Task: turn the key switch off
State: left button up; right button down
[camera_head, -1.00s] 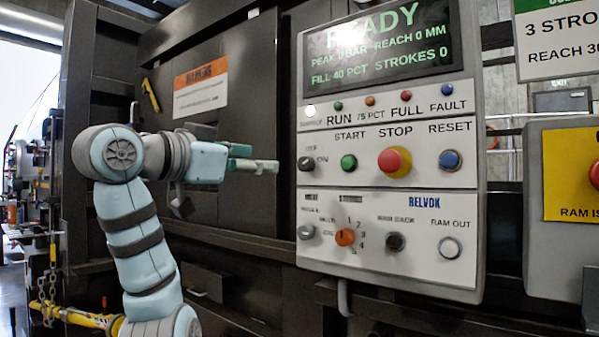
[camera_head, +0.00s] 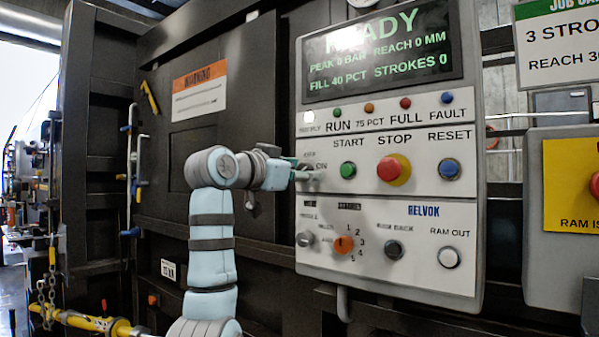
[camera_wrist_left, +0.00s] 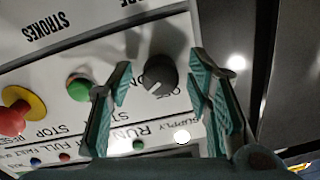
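The key switch (camera_wrist_left: 160,72) is a dark grey round knob with a white pointer line, seen in the left wrist view beside the green start button. My left gripper (camera_wrist_left: 160,64) is open, with one teal finger on each side of the knob. I cannot tell whether the fingers touch it. In the head view my left gripper (camera_head: 303,173) is at the left edge of the control panel (camera_head: 390,270), at the switch marked ON, and largely hides the knob. My right gripper is not in view.
The green start button (camera_head: 348,170) and red stop button (camera_head: 391,168) sit close to the right of the switch. An orange selector (camera_head: 344,244) is below. The display (camera_head: 381,52) reads READY. A second grey box with a yellow plate (camera_head: 570,185) is at right.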

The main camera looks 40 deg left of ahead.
pick_arm(q)
grip_shut()
jog(key=shift+n, duration=0.4)
jog(key=shift+d+r+n+p, duration=0.1)
jog(key=shift+n+p, duration=0.55)
jog(key=shift+n, duration=4.85)
jog(key=shift+o, duration=1.2)
grip_release()
